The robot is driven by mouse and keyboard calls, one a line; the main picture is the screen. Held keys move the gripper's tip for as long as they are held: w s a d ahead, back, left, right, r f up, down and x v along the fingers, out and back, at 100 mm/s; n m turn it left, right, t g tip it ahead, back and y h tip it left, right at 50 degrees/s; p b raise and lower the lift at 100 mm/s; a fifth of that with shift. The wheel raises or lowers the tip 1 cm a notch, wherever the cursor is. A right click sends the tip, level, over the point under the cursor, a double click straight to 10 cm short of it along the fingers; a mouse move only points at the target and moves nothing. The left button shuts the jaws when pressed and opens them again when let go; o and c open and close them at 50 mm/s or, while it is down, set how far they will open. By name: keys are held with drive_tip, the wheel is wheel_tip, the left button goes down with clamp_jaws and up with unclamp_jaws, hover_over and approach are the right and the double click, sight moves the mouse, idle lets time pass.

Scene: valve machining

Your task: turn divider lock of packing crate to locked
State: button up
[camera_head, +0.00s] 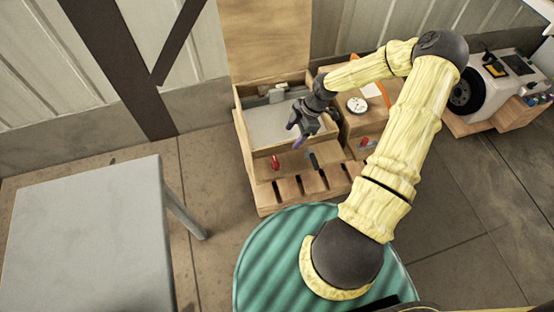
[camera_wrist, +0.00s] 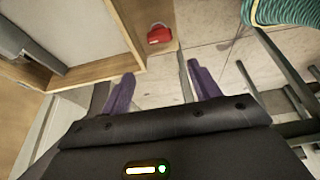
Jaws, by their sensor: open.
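The wooden packing crate (camera_head: 240,122) stands with its lid raised at the back, and its inside shows a pale grey panel. A grey block-like fitting (camera_head: 276,95) sits at its back edge; in the wrist view a grey bar (camera_wrist: 30,45) lies along the inside. A small red part (camera_head: 276,162) is on the wooden front ledge and also shows in the wrist view (camera_wrist: 159,36). I cannot tell which is the divider lock or how it is set. My gripper (camera_head: 300,136), with purple fingers, is open and empty above the crate's right front; its fingers also show in the wrist view (camera_wrist: 161,76).
A dark handle-like part (camera_head: 313,160) and slots are at the crate's front. To the right a wooden box holds a white disc (camera_head: 357,105) and another red part (camera_head: 365,143). A grey table (camera_head: 85,235) stands at left, a green ribbed round surface (camera_head: 270,255) in front.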

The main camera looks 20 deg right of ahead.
sight(276, 161)
drive_tip(key=b+x, duration=0.4)
drive_tip(key=x, duration=1.1)
drive_tip(key=shift+a+f, duration=0.1)
drive_tip(key=shift+f, duration=0.2)
drive_tip(key=c, duration=0.7)
